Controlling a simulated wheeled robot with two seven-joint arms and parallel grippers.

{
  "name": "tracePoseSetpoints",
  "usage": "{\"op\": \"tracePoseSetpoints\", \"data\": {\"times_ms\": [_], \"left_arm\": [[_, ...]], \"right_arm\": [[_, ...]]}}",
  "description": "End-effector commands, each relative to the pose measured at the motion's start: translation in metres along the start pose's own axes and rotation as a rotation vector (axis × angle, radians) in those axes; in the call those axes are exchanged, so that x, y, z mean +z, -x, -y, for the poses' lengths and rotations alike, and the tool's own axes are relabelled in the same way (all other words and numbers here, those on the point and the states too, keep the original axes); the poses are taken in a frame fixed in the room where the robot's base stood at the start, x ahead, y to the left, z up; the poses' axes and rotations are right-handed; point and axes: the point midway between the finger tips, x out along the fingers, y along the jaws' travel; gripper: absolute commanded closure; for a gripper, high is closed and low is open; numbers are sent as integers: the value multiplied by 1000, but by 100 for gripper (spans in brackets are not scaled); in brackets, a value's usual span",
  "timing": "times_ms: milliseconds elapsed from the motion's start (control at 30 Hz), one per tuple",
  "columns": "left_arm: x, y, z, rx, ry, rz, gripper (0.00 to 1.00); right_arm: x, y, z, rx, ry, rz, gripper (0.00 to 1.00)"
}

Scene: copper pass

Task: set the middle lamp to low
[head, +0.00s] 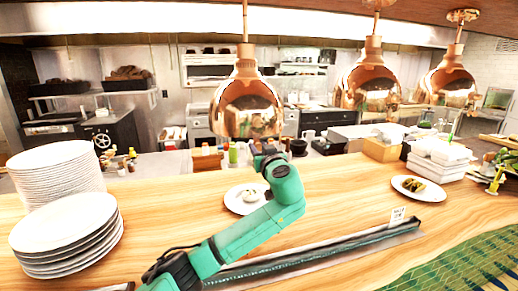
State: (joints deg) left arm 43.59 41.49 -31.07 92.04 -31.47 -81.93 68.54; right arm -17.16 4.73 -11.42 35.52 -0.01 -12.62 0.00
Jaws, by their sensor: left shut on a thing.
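Three copper heat lamps hang in a row over the wooden counter: the nearest at the left (247,103), the middle one (369,86) and the right one (449,82). My left gripper (265,146) is raised at the lower rim of the left-hand lamp in view. It is shut on that lamp's lower part; the exact grip point is small and partly hidden by the gripper. No gripper is at the middle one in the picture. My right gripper is out of view.
Stacked white plates (62,235) stand at the left. A plate with white food (234,204) lies behind my left arm, and a plate with tacos (432,194) lies at the right. A long dark rail (330,251) runs along the front. White containers (440,160) stand back right.

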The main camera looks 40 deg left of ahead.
Motion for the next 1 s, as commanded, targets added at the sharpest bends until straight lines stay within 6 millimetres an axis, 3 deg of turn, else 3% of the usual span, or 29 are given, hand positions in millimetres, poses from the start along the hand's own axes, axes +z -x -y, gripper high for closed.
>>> {"op": "tracePoseSetpoints", "data": {"times_ms": [867,1000], "left_arm": [[0,0,0,-1,0,0,100],[12,0,0,0,1,1,100]], "right_arm": [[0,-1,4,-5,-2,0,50],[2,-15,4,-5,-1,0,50]]}}
